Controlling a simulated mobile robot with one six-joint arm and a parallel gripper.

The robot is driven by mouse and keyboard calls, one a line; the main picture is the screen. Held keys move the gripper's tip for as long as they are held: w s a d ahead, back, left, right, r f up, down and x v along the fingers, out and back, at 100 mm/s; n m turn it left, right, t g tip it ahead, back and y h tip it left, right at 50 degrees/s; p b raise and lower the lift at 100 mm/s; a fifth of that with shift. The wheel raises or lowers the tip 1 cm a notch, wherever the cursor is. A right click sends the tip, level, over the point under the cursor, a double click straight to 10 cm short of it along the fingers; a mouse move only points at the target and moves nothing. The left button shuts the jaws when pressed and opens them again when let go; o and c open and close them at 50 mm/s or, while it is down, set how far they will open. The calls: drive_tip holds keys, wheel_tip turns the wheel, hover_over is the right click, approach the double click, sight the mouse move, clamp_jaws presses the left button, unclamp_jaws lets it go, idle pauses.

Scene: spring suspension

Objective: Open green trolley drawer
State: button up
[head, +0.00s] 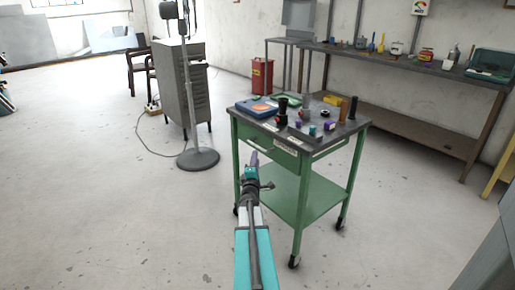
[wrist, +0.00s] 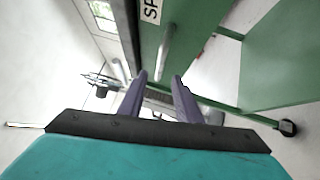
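The green trolley (head: 318,190) stands on wheels, with a dark top and a lower shelf. Its green drawer front (head: 265,138) faces my arm and appears shut in the head view. In the wrist view a drawer front (wrist: 190,20) fills the upper middle, with a white label (wrist: 151,10) and a pale bar handle (wrist: 168,48). My gripper (head: 253,160) is close in front of the drawer front. Its two purple fingers (wrist: 159,76) are apart in the wrist view, with nothing seen held. The handle lies just beyond the fingertips; contact cannot be told.
Bottles, an orange-and-blue box (head: 257,108) and small items stand on the trolley top. A grey cabinet (head: 184,85) and a stand on a round base (head: 198,159) are to the left. A long workbench (head: 420,67) lines the back right.

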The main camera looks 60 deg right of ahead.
sight(257, 146)
drive_tip(key=shift+b+x, duration=0.35)
drive_tip(key=shift+x, duration=4.7)
clamp_jaws()
